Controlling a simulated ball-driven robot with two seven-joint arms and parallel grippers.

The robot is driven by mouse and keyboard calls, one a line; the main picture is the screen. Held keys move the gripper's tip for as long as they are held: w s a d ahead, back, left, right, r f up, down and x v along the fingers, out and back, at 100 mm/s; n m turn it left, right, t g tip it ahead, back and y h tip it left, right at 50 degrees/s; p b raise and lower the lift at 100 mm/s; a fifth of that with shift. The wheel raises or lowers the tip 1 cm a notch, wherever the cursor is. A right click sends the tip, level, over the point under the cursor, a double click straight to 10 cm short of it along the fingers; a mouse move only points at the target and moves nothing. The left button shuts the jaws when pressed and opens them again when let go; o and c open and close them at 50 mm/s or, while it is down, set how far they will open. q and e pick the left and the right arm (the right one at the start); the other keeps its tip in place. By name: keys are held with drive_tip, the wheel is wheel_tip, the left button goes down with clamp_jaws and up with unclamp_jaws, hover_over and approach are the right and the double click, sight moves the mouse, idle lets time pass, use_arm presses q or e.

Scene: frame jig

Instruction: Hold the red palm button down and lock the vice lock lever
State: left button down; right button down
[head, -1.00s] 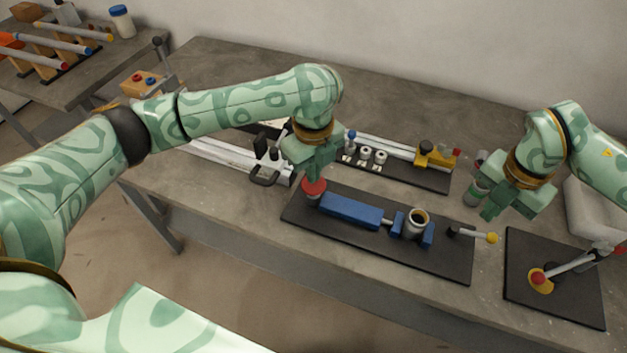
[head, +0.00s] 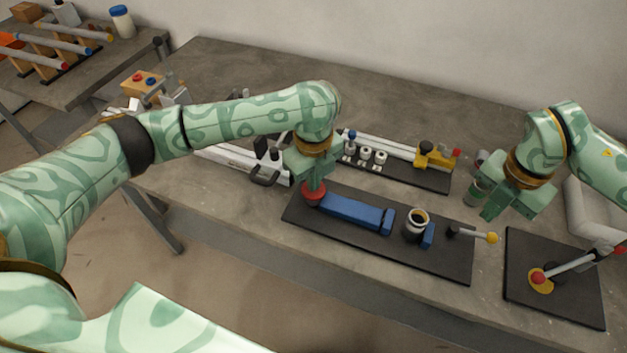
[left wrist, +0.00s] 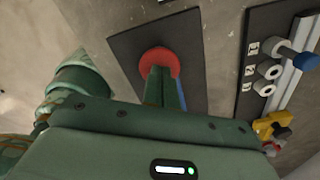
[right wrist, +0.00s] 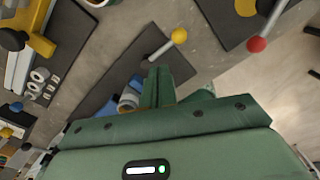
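The red palm button (head: 311,197) is at the left end of a black plate (head: 345,235). My left gripper (head: 314,185) points down with its fingers together and their tips on the button; the red cap also shows in the left wrist view (left wrist: 158,58). A blue vice body (head: 350,211) has its sliding jaw (head: 387,222) drawn up to it, with a gap to a metal cup (head: 415,226). The vice lock lever (head: 473,234), grey with a yellow ball, points right from the plate's right end. My right gripper (head: 487,215) is shut and empty, above and behind the lever.
A second black plate (head: 520,290) at right carries a red-ball lever (head: 568,264). Behind the vice, a rack plate (head: 400,176) holds white rollers (head: 365,154) and a yellow clamp (head: 433,157). A green-labelled jar (head: 474,195) stands near my right gripper.

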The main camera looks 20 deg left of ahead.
sight(476, 233)
drive_tip(key=shift+s, duration=0.1)
drive_tip(key=c, duration=2.1)
unclamp_jaws()
drive_tip(key=shift+c, duration=0.2)
drive_tip(key=o, duration=0.6)
drive_tip(key=shift+o, duration=0.2)
wheel_tip(476, 233, up, 4)
drive_tip(key=w+r+m+g, duration=0.1)
drive_tip(key=w+m+g, duration=0.15)
drive_tip(key=m, duration=0.95)
drive_tip(key=x, duration=1.2)
drive_tip(key=shift+w+d+f, duration=0.2)
drive_tip(key=shift+w+d, duration=0.05)
drive_tip(key=shift+d, duration=0.1)
